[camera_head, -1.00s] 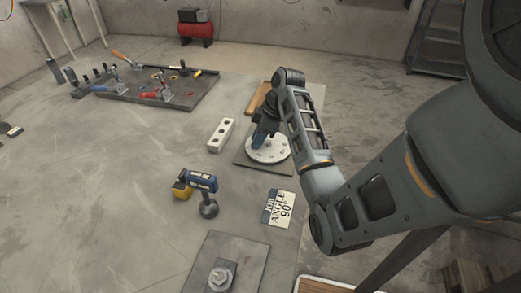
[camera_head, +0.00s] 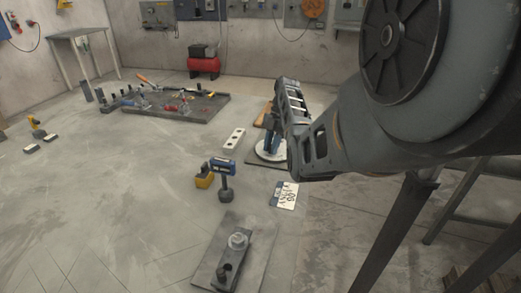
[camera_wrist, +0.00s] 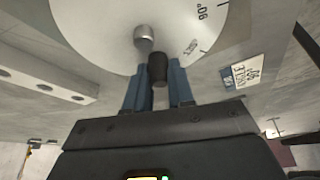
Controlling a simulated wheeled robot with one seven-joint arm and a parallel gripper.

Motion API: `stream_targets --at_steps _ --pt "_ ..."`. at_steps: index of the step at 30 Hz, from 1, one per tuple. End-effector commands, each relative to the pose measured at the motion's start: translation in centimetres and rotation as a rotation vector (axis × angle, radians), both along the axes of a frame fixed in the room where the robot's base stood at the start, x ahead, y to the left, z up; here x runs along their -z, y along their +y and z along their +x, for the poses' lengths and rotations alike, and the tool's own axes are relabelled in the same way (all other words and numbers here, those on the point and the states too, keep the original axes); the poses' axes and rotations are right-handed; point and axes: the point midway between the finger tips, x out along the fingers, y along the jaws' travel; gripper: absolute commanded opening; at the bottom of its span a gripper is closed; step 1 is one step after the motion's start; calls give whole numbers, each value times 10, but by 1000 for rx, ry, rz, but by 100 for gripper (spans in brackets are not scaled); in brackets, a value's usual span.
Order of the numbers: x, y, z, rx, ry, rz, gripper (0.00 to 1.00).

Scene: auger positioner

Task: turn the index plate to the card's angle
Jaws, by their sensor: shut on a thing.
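The index plate (camera_head: 262,153) is a white disc on a dark square base right of the table's middle in the head view. In the wrist view its pale face (camera_wrist: 95,30) carries a "90°" mark near the rim, a small metal hub and a dark peg (camera_wrist: 157,69). My gripper (camera_wrist: 160,85) has its blue fingers shut on this peg. In the head view my gripper (camera_head: 271,141) stands over the plate and hides part of it. The card (camera_head: 285,194) lies in front of the plate and reads "ANGLE 90°"; it also shows in the wrist view (camera_wrist: 243,72).
A pale block with holes (camera_head: 235,140) lies left of the plate. A blue drill-like tool (camera_head: 222,168) stands near a yellow box (camera_head: 204,180). A grey plate with posts (camera_head: 212,265) is in front. A dark tool tray (camera_head: 200,112) lies behind.

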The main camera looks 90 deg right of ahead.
Motion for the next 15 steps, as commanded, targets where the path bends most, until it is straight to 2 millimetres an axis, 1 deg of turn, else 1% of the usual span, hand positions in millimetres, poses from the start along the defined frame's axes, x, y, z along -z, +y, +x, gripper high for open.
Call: stream_targets --at_steps 1,6,15 --pt "-2 0 -2 -30 3 -1 0" --pt "-2 1 -5 -120 2 -1 0" --pt "-1 2 -6 -199 1 -2 0"
